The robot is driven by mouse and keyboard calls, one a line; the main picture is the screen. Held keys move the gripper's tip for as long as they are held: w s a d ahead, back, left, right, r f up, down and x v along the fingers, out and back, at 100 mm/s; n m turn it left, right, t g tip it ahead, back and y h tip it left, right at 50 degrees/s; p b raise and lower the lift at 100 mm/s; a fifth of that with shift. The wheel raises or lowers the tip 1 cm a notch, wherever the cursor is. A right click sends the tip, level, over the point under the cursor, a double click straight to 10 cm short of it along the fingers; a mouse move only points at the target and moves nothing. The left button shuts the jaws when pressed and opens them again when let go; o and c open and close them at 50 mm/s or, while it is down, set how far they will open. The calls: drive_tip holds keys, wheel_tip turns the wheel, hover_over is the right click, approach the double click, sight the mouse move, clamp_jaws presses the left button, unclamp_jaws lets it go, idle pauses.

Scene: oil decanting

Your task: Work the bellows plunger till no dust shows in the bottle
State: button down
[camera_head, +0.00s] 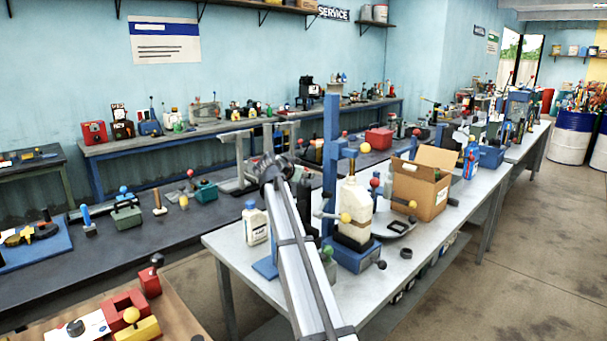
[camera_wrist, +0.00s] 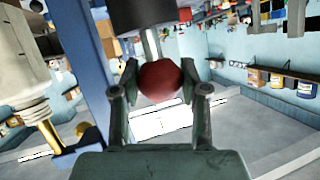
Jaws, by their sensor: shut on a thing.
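In the wrist view, which is upside down, my gripper (camera_wrist: 158,95) is shut on a red ball knob (camera_wrist: 160,80). The knob sits on a thin metal rod that enters a dark cylinder (camera_wrist: 145,12). A pale bottle (camera_wrist: 18,62) with a ribbed neck stands beside the blue post (camera_wrist: 85,75). A brass piece and an orange ball (camera_wrist: 86,131) are near its mouth. In the head view, the cream bottle (camera_head: 355,203) stands upright on a blue base (camera_head: 352,256), with a dark band low down; whether that is dust I cannot tell. My arm hides the plunger there.
On the pale table, a white labelled jug (camera_head: 254,224) stands left of my arm. An open cardboard box (camera_head: 421,188) and a round dark plate (camera_head: 389,226) are right of the bottle. A small dark ring (camera_head: 406,253) lies near the front edge.

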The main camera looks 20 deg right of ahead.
drive_tip(key=shift+f, duration=0.3)
drive_tip(key=c, duration=0.6)
unclamp_jaws()
drive_tip(key=shift+d, duration=0.1)
drive_tip(key=v, duration=1.2)
